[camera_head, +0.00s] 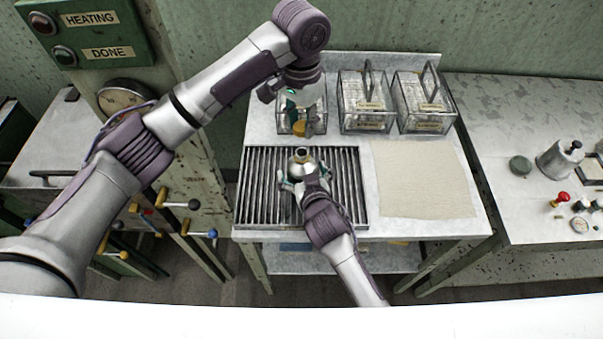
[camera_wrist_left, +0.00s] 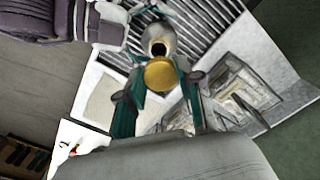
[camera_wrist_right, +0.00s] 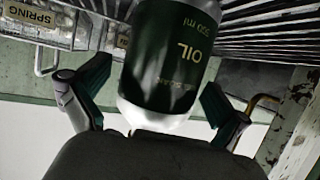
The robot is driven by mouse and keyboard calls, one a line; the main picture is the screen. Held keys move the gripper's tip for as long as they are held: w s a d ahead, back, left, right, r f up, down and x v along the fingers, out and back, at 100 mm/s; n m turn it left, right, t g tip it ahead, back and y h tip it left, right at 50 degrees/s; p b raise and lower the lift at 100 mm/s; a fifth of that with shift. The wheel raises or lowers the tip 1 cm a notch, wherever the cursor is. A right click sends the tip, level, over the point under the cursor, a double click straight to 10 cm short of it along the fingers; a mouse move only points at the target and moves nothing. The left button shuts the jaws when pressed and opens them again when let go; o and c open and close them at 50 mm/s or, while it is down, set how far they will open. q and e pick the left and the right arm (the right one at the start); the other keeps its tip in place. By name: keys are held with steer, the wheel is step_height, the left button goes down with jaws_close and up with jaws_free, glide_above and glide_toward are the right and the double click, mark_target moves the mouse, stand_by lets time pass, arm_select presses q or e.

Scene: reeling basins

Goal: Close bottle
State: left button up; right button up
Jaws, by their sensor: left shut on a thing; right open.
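The oil bottle (camera_head: 301,161) stands on the slatted rack (camera_head: 262,190), with its open mouth showing. The left wrist view shows its dark opening (camera_wrist_left: 159,47). The right wrist view shows its dark green body with an OIL label (camera_wrist_right: 172,62). My left gripper (camera_head: 299,122) is shut on a gold cap (camera_head: 299,130), held above and behind the bottle in the head view. The cap shows between its fingers in the left wrist view (camera_wrist_left: 160,74). My right gripper (camera_head: 299,183) is open, with a finger on each side of the bottle; contact cannot be told.
Clear bins (camera_head: 366,120) with labels stand along the back of the table, one partly behind my left gripper. A beige cloth (camera_head: 424,180) lies right of the rack. A side counter (camera_head: 500,120) holds a metal pot (camera_head: 558,160) and small parts.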

arm_select(q)
steer(key=shift+s+r, duration=0.1)
arm_select(e)
steer(key=shift+w, duration=0.2)
steer(key=c, duration=1.8)
arm_select(q)
glide_above(302, 163)
steer(key=w, duration=0.1)
steer(key=shift+w+a+f, duration=0.1)
steer(key=shift+f, duration=1.2)
steer(key=shift+w+f, duration=0.1)
steer(key=shift+f, duration=1.15)
arm_select(e)
steer(key=shift+o, duration=0.2)
arm_select(q)
steer(key=shift+f, duration=0.1)
steer(key=shift+f, duration=0.75)
steer(key=shift+f, duration=0.6)
